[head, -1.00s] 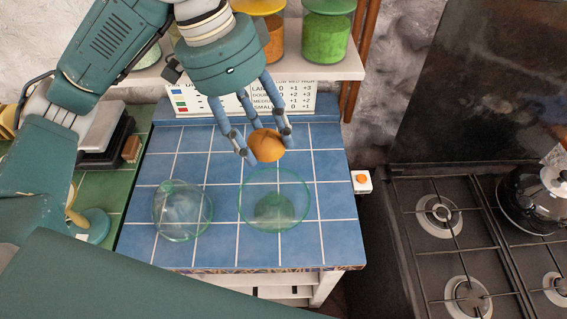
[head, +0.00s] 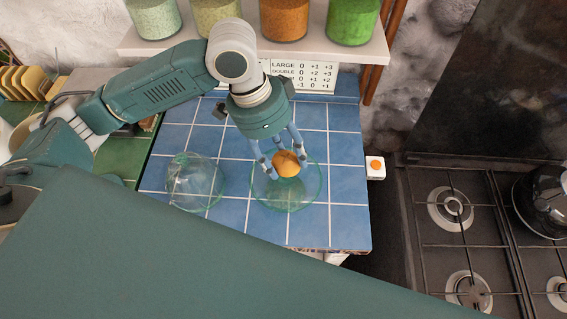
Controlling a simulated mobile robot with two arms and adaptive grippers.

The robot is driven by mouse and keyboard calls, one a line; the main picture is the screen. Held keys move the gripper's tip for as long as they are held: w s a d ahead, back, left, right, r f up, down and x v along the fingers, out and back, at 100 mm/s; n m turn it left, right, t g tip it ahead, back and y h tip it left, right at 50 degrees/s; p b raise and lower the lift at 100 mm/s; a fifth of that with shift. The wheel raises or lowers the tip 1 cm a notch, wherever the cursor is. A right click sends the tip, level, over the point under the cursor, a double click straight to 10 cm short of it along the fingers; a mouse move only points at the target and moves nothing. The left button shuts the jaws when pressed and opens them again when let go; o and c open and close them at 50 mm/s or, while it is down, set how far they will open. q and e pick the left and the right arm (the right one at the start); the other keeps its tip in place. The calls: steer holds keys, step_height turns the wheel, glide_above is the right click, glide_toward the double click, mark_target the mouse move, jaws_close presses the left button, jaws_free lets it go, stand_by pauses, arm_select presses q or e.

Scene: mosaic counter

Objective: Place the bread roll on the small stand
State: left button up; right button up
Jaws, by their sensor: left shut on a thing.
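The bread roll (head: 286,164) is small, round and orange-brown. My left gripper (head: 283,168) points down and its fingers are shut around the roll. The roll is over the far half of a round, clear glass stand (head: 290,203) on the blue tiled counter. I cannot tell whether the roll touches the stand's plate. The fingers and the roll hide part of the stand. A smaller round glass piece (head: 195,183), perhaps a dome, sits to the left of the stand. My right gripper is not in view.
A shelf (head: 240,50) with several jars runs behind the blue counter (head: 332,215), with a printed chart (head: 305,76) below it. A stove (head: 440,255) stands to the right. A small orange button (head: 376,164) is at the counter's right edge.

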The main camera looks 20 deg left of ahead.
mark_target(284, 167)
arm_select(q)
step_height(284, 167, down, 4)
steer(key=shift+w+f, duration=0.1)
stand_by(0.4)
steer(key=o, duration=1.2)
steer(key=shift+f, duration=0.1)
steer(key=shift+o, duration=0.2)
steer(key=b+v, duration=0.1)
steer(key=v, duration=1.1)
